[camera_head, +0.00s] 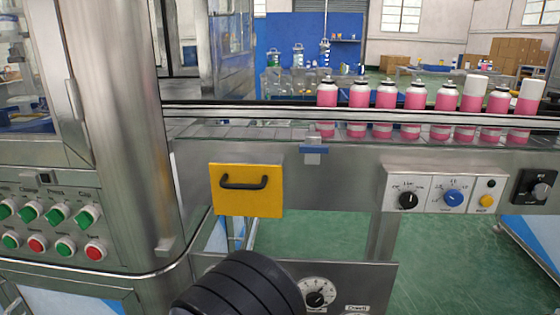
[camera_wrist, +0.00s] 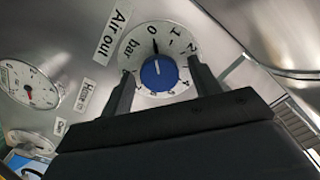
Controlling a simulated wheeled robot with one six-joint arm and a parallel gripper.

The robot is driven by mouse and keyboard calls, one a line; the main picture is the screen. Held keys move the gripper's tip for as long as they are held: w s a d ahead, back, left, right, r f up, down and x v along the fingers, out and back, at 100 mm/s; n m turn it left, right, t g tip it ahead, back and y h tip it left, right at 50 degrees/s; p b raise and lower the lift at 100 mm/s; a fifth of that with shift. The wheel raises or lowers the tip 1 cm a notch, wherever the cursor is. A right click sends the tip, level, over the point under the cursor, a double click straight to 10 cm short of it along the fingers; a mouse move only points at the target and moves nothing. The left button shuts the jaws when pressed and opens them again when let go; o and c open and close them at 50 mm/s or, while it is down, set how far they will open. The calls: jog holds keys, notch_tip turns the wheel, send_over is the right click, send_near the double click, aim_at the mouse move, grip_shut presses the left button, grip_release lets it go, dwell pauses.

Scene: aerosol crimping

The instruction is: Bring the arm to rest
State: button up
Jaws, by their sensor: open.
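My gripper (camera_wrist: 160,95) shows in the wrist view with its two dark fingers apart and nothing between them. Beyond the fingers is a round dial with a blue knob (camera_wrist: 159,73), marked "bar" and labelled "Air out". The fingers stand on either side of the knob in the picture; I cannot tell how far they are from the panel. In the head view, my dark arm (camera_head: 240,287) rises at the bottom middle and the fingers are hidden.
A yellow panel with a black handle (camera_head: 246,190) is above my arm. A conveyor rail (camera_head: 400,118) carries several pink cans (camera_head: 386,97). Knobs (camera_head: 452,198) sit at right, buttons (camera_head: 66,246) at left. A gauge (camera_wrist: 30,84) is left of the dial.

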jog(key=m+b, duration=0.3)
jog(key=m, duration=0.3)
jog(key=shift+r, duration=0.1)
dwell(0.5)
